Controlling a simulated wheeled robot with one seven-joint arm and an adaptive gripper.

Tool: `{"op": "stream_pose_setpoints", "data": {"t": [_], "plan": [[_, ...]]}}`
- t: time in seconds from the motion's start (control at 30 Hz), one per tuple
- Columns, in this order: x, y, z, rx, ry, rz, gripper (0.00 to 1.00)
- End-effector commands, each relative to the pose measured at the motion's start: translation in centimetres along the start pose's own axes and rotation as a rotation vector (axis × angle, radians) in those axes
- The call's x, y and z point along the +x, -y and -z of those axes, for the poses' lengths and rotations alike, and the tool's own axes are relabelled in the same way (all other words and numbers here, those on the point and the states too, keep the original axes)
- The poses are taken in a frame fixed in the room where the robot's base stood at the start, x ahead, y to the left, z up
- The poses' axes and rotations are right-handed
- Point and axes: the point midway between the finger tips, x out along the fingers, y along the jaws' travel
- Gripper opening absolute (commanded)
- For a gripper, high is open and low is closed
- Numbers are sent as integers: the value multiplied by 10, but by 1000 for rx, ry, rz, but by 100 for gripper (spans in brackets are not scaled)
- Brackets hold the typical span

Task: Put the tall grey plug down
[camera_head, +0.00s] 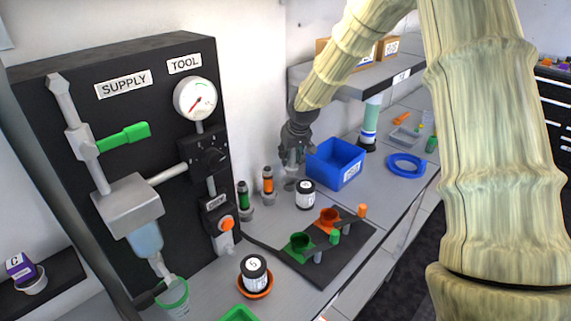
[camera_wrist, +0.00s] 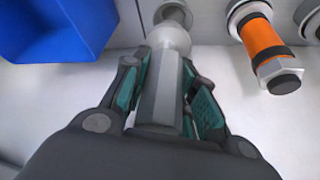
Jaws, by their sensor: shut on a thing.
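My gripper (camera_head: 293,155) points down by the back wall, between the orange-banded plug and the blue bin. It is shut on the tall grey plug, whose grey faceted body (camera_wrist: 158,95) is between the two fingers in the wrist view. Beyond the fingers the plug has a pale rounded part and a grey round end near the bench. In the head view the fingers hide most of it. I cannot tell whether its lower end touches the bench or a holder.
An orange-banded plug (camera_head: 268,181) and a green-banded plug (camera_head: 243,192) stand close on the left. The blue bin (camera_head: 335,163) is close on the right. A white jar with a black lid (camera_head: 305,194) stands in front. A shelf (camera_head: 360,80) overhangs on the right.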

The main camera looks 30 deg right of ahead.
Motion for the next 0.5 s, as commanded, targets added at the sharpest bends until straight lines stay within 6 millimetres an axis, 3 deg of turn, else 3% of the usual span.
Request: {"op": "stream_pose_setpoints", "data": {"t": [0.3, 0.5], "plan": [[28, 0, -13, -2, 2, 0, 1], [35, 1, -12, 0, 0, 0, 1]]}}
